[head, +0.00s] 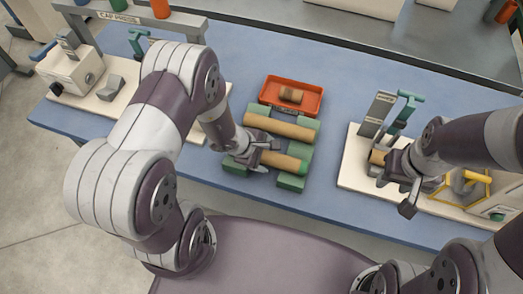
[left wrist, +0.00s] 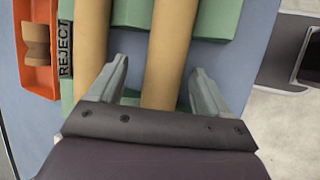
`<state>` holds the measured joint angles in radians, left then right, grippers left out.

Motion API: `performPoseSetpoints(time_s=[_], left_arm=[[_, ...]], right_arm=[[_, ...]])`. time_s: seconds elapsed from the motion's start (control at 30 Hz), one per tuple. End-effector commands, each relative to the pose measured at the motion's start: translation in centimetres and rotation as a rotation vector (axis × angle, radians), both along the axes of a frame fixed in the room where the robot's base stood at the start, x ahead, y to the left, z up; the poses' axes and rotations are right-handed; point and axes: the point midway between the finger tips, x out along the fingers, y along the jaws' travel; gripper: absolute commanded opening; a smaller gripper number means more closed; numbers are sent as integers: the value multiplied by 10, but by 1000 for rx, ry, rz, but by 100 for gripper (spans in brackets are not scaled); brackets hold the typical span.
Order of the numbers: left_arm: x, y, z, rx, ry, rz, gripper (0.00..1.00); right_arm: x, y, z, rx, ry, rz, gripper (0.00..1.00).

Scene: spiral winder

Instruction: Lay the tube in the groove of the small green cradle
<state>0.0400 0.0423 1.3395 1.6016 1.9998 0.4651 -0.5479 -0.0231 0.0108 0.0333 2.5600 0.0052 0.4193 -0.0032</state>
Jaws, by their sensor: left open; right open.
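Two long tan tubes lie side by side across green cradle blocks (head: 292,182) in the middle of the table. The far tube (head: 285,127) is clear of my grippers. My left gripper (head: 266,152) is open over the near tube (head: 284,161). In the left wrist view its fingers (left wrist: 160,75) stand either side of the near tube (left wrist: 172,40), with gaps showing; the far tube (left wrist: 92,40) lies outside them. My right gripper (head: 396,190) is open at the right station, close to a short tan piece (head: 377,157) it partly hides. I cannot tell which green block is the small cradle.
A red reject tray (head: 268,88) holding a brown spool (head: 291,95) sits behind the tubes. The right station's pale base (head: 352,170) carries a teal-handled clamp (head: 406,105) and a yellow frame (head: 478,178). A machine (head: 75,72) stands at the left. Blue table between is clear.

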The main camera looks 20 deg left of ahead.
Motion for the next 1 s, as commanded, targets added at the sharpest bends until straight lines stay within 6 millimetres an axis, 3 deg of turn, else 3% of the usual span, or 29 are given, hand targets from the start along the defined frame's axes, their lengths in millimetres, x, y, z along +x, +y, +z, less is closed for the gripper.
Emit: performPoseSetpoints(time_s=[0.5, 1.0], left_arm=[[-37, 44, 97, 0, -3, 3, 78], [-43, 49, 112, 0, -1, -1, 78]], right_arm=[[0, 0, 17, 0, 0, 0, 43], [0, 0, 23, 0, 0, 0, 43]])
